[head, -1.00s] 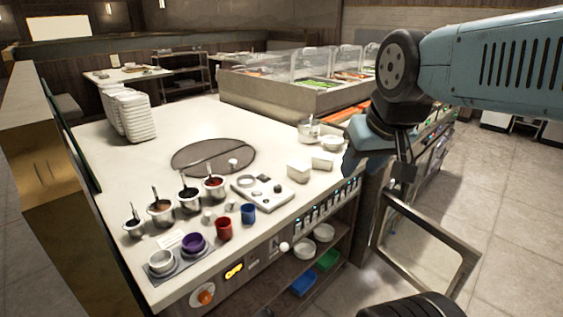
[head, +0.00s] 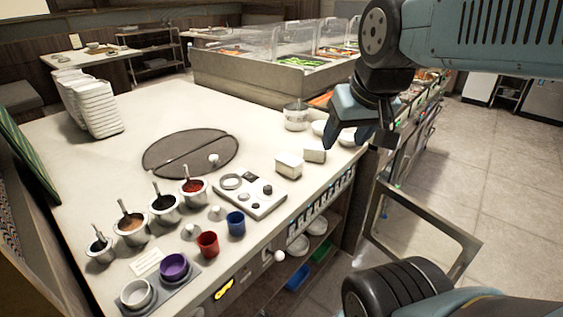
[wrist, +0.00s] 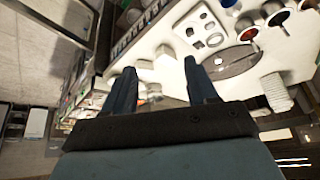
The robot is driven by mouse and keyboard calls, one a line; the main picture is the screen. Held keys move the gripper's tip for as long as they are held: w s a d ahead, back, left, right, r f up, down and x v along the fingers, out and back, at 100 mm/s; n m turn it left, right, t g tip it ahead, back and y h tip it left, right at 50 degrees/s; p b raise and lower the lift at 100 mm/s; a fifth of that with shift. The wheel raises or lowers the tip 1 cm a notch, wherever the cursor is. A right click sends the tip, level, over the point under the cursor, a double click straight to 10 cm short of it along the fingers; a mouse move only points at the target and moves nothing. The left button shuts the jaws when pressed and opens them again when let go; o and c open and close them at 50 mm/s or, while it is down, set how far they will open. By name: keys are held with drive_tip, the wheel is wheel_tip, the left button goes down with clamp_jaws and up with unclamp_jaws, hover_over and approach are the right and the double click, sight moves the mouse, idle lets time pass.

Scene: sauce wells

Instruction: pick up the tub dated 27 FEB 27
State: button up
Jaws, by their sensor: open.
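Two small white tubs stand side by side on the counter near its right edge, the left tub (head: 289,165) and the right tub (head: 315,151). No date can be read on either, so I cannot tell which is dated 27 FEB 27. My gripper (head: 356,140) is open and empty, up and to the right of the tubs in the head view, with its fingers pointing down. In the wrist view my gripper (wrist: 159,68) shows two spread blue fingers with nothing held between them; small pale items near the fingertips are too small to identify.
A lidded clear container (head: 296,117) and white bowls stand behind the tubs. A white panel with knobs (head: 252,194) lies to their left. Sauce wells (head: 164,208), a red cup (head: 207,244) and a blue cup (head: 236,223) are farther left. A metal frame (head: 420,225) juts out at right.

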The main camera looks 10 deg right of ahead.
drive_tip(key=o, duration=0.6)
drive_tip(key=f+g, duration=0.1)
drive_tip(key=w+a+f+m+g+y, duration=0.1)
drive_tip(key=f, duration=0.1)
drive_tip(key=w+a+f+m+g+y, duration=0.1)
drive_tip(key=f, duration=0.1)
drive_tip(key=shift+w+a, duration=0.1)
drive_tip(key=shift+a, duration=0.05)
drive_tip(key=shift+o, duration=0.2)
drive_tip(key=w+a+f+m+g+y, duration=0.1)
drive_tip(key=w+a+f+m+y, duration=0.1)
drive_tip(key=w+a+f+m+g+y, duration=0.1)
drive_tip(key=f+y, duration=0.1)
drive_tip(key=shift+g, duration=0.3)
drive_tip(key=m+t+y, duration=0.4)
drive_tip(key=m+t, duration=1.1)
drive_tip(key=m, duration=0.9)
approach(289, 158)
drive_tip(key=x, duration=0.6)
drive_tip(key=f+x, duration=0.1)
drive_tip(key=x, duration=0.3)
drive_tip(key=shift+s, duration=0.1)
